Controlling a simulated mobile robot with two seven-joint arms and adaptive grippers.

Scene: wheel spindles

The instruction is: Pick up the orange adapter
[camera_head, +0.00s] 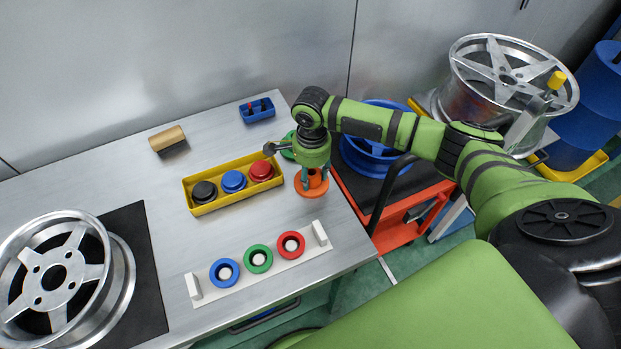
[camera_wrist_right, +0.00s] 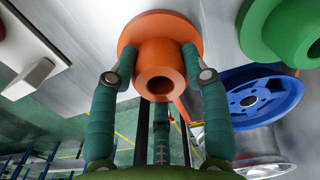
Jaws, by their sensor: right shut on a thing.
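The orange adapter (camera_head: 311,187) is a flanged ring near the right edge of the metal table. My right gripper (camera_head: 312,175) is above it, pointing down. In the right wrist view the adapter (camera_wrist_right: 160,50) sits between the two green fingers (camera_wrist_right: 160,68), its round hub and centre hole facing the camera. The fingers are shut on the hub, one on each side. Whether the flange still touches the table is hard to tell. My left gripper does not show.
A green adapter (camera_head: 287,146) stands just behind my right gripper. A yellow tray (camera_head: 207,207) holds black, blue and red parts. A white rack (camera_head: 207,291) with blue, green and red rings is in front. A silver wheel (camera_head: 62,280) lies left; a blue wheel (camera_head: 362,158) is on the red cart.

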